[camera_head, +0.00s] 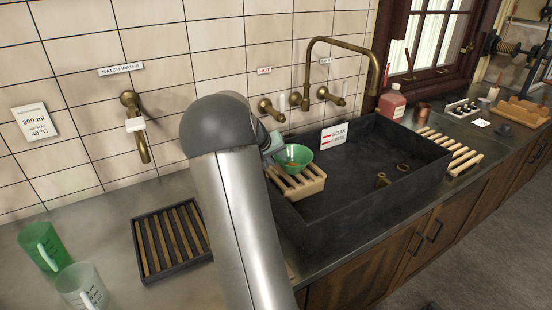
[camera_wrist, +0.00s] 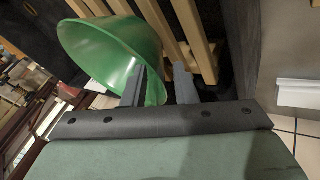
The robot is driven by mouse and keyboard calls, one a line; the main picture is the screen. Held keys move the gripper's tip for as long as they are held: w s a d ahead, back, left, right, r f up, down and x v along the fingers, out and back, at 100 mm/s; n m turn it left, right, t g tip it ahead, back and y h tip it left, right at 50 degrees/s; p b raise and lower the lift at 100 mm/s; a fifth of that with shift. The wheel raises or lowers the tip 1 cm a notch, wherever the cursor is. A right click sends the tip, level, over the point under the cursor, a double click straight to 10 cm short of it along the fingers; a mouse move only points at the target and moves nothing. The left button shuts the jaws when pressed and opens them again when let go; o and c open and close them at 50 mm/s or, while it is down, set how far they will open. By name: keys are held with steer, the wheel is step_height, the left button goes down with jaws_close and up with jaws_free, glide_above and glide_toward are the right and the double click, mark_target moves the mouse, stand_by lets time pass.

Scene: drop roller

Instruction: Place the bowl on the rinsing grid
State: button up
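The green bowl (camera_head: 295,156) is over a slatted wooden grid (camera_head: 303,183) at the left end of the dark sink. In the wrist view the bowl (camera_wrist: 110,50) appears tilted beside pale wooden slats (camera_wrist: 188,25); whether it rests on them is unclear. My gripper (camera_wrist: 158,88) is at the bowl's near edge. Its fingers stand apart with part of the bowl wall between them, and a gap shows toward the right finger. In the head view my arm hides most of the gripper (camera_head: 271,145).
The sink (camera_head: 345,190) has a second slatted grid (camera_head: 462,160) at its right. A black slatted rack (camera_head: 135,245) is on the counter at left, near a green jug (camera_head: 42,245) and a clear jug (camera_head: 80,285). A brass faucet (camera_head: 345,42) and a soap bottle (camera_head: 392,102) are behind the sink.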

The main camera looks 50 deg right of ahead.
steer(key=b+v, duration=0.2)
steer(key=v, duration=1)
steer(key=s+a+f+n+t+y, duration=0.1)
steer(key=s+a+f+n+y, duration=0.15)
steer(key=a, duration=0.85)
steer(key=s+a+f+n+t+y, duration=0.1)
steer(key=s+a+f+y, duration=0.15)
steer(key=a, duration=0.85)
steer(key=s+a+f+n+y, duration=0.1)
steer(key=s+a+f+n, duration=0.1)
steer(key=s+a, duration=0.5)
steer(key=s+a+f+n+g+y, duration=0.1)
steer(key=s+a+f+n, duration=0.1)
steer(key=s+a, duration=0.6)
steer(key=shift+s+a+f, duration=0.25)
steer(key=shift+a+f, duration=0.4)
steer(key=shift+a, duration=0.6)
